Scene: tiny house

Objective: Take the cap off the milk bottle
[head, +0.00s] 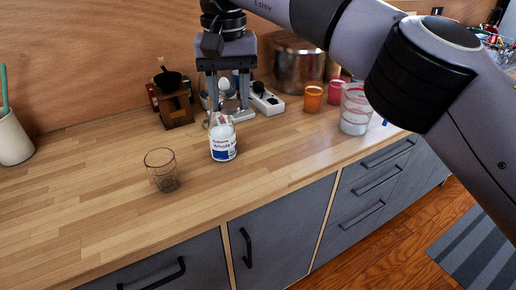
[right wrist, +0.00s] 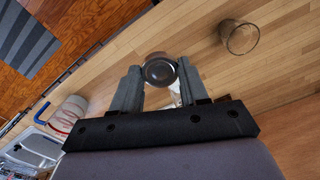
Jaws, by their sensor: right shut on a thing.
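The milk bottle (head: 223,148) stands upright on the wooden counter, with a white and blue label. My right gripper (head: 229,112) reaches down from above, its fingers over and around the bottle's top. In the right wrist view my right gripper (right wrist: 161,75) is shut on the cap (right wrist: 160,70), a round dark disc with a grey rim, one finger on each side. A white bit of the bottle (right wrist: 175,97) shows behind the fingers. I cannot tell whether the cap still touches the bottle's neck. My left gripper is not in view.
An empty glass (head: 161,172) stands on the counter left of the bottle. A wooden grinder (head: 174,105), a metal pot (head: 298,66), an orange cup (head: 313,98) and a clear measuring cup (head: 355,112) stand behind or to the right. The counter at the left front is free.

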